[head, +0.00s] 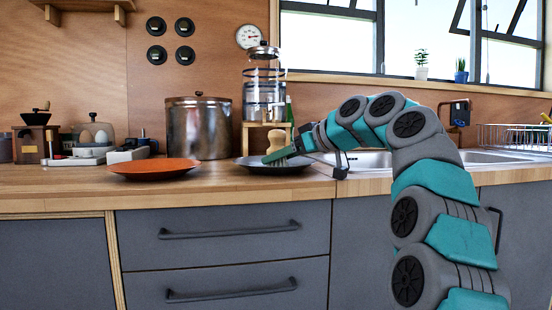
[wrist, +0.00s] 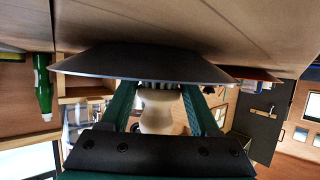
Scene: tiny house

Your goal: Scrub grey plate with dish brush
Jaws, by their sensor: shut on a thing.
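The grey plate (head: 250,162) lies on the wooden counter at the left of the sink. My gripper (head: 279,154) is low over the plate, reaching in from the right. It is shut on the dish brush (head: 277,138), whose pale wooden handle stands up above the fingers. In the wrist view, which is upside down, the brush (wrist: 158,112) sits between my two green fingers (wrist: 160,95). Its bristles meet the dark plate (wrist: 120,63) or are very close to it; I cannot tell which. The fingers hide part of the brush and plate in the head view.
An orange plate (head: 153,168) lies left of the grey one. A steel pot (head: 198,128) and a glass press (head: 264,90) on a wooden stand are behind. A green bottle (wrist: 42,88) is near the stand. The sink (head: 375,160) is at the right.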

